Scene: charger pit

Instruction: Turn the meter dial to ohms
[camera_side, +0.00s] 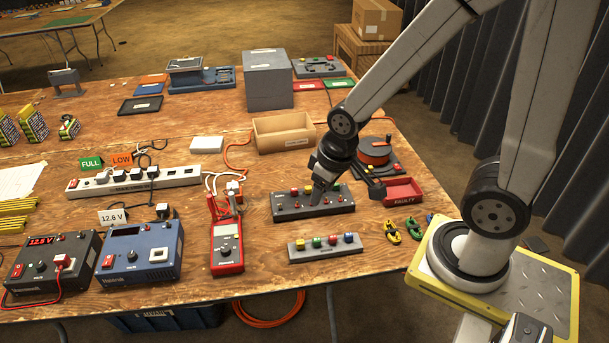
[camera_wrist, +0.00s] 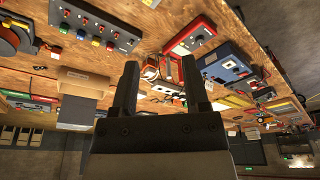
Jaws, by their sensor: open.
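The red meter (camera_side: 227,246) lies on the wooden table left of my gripper, with a pale screen at its far end and a round dark dial (camera_side: 228,253) on its face. The dial's setting is too small to read. The meter also shows in the wrist view (camera_wrist: 190,36), beyond my fingertips. My gripper (camera_side: 318,196) hangs over the dark control box (camera_side: 325,208), right of the meter and apart from it. In the wrist view my two dark fingers (camera_wrist: 159,62) are spread with nothing between them.
Blue (camera_side: 143,254) and black (camera_side: 50,262) power units stand left of the meter. Leads and white plugs (camera_side: 233,187) lie behind it. A grey block with coloured knobs (camera_side: 325,246) is to its right. Bare wood separates the meter from these neighbours.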

